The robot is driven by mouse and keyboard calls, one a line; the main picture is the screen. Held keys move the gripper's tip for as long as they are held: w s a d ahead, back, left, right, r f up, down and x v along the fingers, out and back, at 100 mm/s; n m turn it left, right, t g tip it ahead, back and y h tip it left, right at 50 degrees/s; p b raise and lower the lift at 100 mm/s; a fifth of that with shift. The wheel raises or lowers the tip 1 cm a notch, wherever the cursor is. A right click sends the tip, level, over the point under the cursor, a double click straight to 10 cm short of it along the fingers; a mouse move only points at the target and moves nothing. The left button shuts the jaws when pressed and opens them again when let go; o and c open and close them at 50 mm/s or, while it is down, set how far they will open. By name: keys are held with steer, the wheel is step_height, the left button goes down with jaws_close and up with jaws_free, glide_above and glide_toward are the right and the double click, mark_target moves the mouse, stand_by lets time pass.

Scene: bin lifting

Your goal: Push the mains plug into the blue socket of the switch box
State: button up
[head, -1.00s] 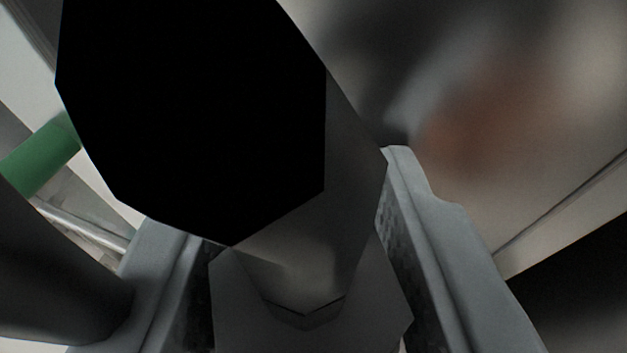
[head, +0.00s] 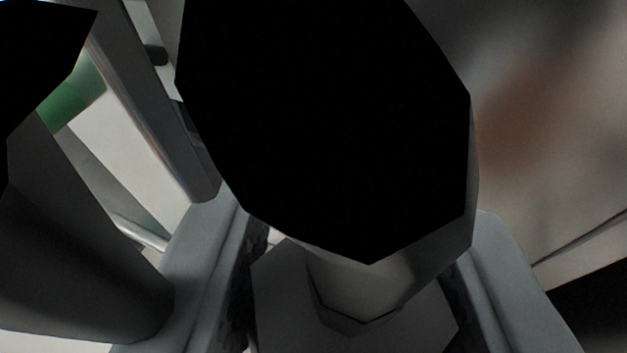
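My gripper (head: 348,210) shows its two grey fingers, one on each side of a grey angular body (head: 275,305), which looks like the mains plug. Both finger pads appear to lie against its sides, so the gripper looks shut on it. A thick grey stem (head: 362,287), probably the plug's cable, rises from this body towards the camera. It ends in a large black many-sided face that covers the middle of the view. The blue socket and the switch box cannot be made out. The plug's front is hidden.
A second thick dark cylinder (head: 85,270) with a black end stands close to the left finger. A grey bar (head: 150,100) and a green part (head: 75,98) show at upper left. A blurred pale surface (head: 575,130) with a reddish patch fills the right.

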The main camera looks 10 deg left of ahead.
steer(key=shift+o, duration=0.2)
steer(key=shift+f, duration=1.6)
stand_by(0.9)
steer(key=shift+r, duration=0.1)
steer(key=shift+w+r, duration=0.1)
steer(key=shift+r, duration=0.25)
steer(key=shift+w+a+r, duration=0.1)
steer(key=shift+w+r, duration=0.2)
steer(key=shift+r, duration=0.5)
